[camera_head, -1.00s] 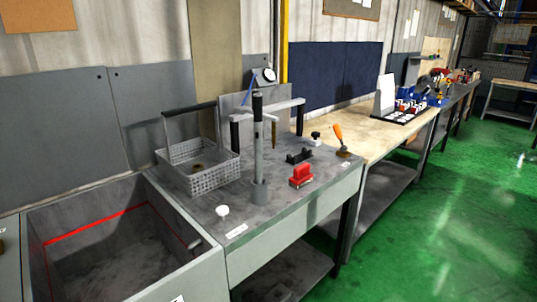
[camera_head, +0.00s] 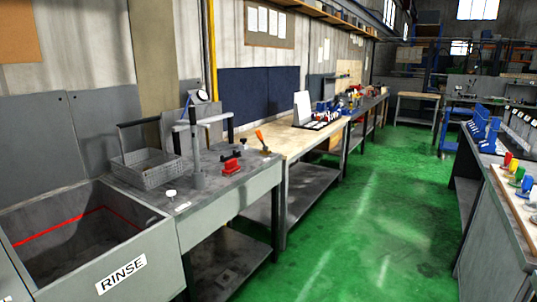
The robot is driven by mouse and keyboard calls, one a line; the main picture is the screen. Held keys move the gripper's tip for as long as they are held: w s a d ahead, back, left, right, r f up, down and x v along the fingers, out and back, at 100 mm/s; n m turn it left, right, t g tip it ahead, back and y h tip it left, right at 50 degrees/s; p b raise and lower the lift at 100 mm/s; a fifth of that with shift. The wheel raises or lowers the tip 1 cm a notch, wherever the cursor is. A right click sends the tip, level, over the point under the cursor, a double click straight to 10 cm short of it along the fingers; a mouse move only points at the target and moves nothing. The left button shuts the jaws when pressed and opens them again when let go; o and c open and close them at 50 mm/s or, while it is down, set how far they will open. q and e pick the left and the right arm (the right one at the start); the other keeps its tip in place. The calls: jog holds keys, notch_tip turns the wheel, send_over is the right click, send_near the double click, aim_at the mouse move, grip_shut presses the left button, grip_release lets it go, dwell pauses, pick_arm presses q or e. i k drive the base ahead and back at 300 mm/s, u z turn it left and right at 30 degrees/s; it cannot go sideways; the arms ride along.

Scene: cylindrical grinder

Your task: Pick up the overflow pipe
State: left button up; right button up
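No part is clearly marked as the overflow pipe. Neither of my grippers is in view.
A wire basket (camera_head: 150,176) stands left of the post. A red block (camera_head: 231,167), an orange-handled tool (camera_head: 262,141) and a white knob (camera_head: 171,194) are on the bench. A wooden-topped table (camera_head: 300,137) continues behind. The green floor (camera_head: 370,235) is open; another bench (camera_head: 503,200) stands at right.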

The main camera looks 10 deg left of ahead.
aim_at(191, 109)
jog(key=z, duration=0.2)
jog(key=i, duration=2.55)
jog(key=u, duration=1.9)
jog(key=i, duration=0.8)
jog(key=u, duration=0.65)
